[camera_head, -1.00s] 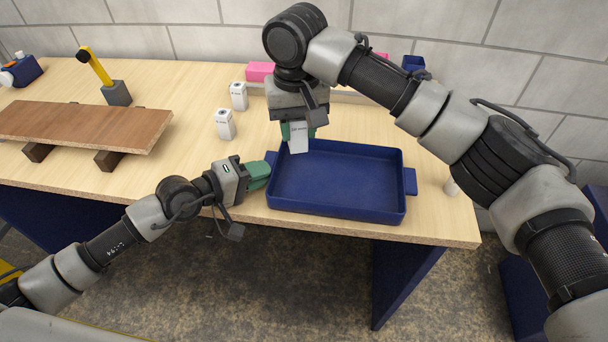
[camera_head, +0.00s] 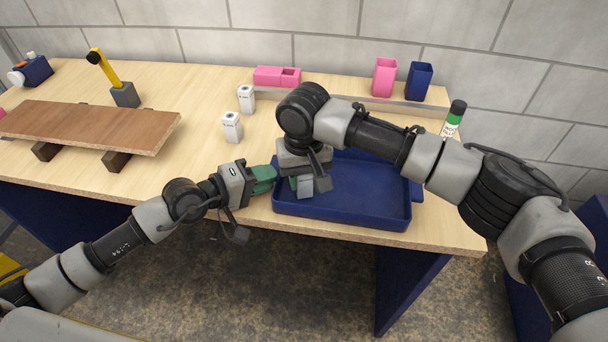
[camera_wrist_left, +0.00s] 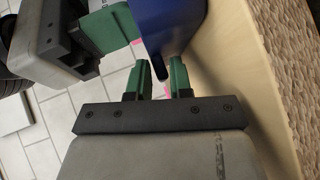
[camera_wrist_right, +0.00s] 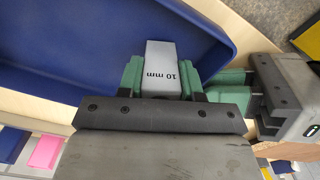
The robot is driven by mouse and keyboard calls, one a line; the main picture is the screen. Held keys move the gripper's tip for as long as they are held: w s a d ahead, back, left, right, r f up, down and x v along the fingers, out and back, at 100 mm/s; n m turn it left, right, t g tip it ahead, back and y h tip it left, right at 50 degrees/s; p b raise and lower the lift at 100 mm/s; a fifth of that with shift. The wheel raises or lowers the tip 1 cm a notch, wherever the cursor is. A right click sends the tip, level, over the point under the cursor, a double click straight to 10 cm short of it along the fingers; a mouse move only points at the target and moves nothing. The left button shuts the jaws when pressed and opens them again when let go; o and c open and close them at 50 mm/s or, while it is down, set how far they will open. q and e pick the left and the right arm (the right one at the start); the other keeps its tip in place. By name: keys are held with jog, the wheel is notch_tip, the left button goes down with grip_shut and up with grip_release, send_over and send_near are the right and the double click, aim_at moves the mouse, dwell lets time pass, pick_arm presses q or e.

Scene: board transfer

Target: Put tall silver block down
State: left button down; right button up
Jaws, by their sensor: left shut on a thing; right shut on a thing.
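The silver block (camera_wrist_right: 162,58), marked "10 mm", is between the green fingers of my right gripper (camera_wrist_right: 160,78) in the right wrist view. In the head view the block (camera_head: 305,186) is low inside the left part of the blue tray (camera_head: 350,216). Whether its base touches the tray floor is hidden. My right gripper (camera_head: 303,180) points down over the tray, shut on the block. My left gripper (camera_head: 268,178) is at the tray's left side, its fingers shut around the tray's left handle (camera_wrist_left: 161,68).
Two white blocks stand behind the tray, one nearer (camera_head: 232,128) and one farther (camera_head: 246,99). A pink box (camera_head: 277,76), pink cup (camera_head: 384,77), blue cup (camera_head: 419,82) and green-capped bottle (camera_head: 453,120) are farther back. A brown board (camera_head: 90,127) rests on supports at left.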

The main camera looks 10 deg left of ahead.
jog(key=shift+f, duration=0.1)
jog(key=o, duration=1)
notch_tip(320, 180, up, 12)
jog(key=shift+r, duration=0.15)
pick_arm(q)
jog(key=c, duration=0.9)
grip_release()
jog(key=shift+c, duration=0.2)
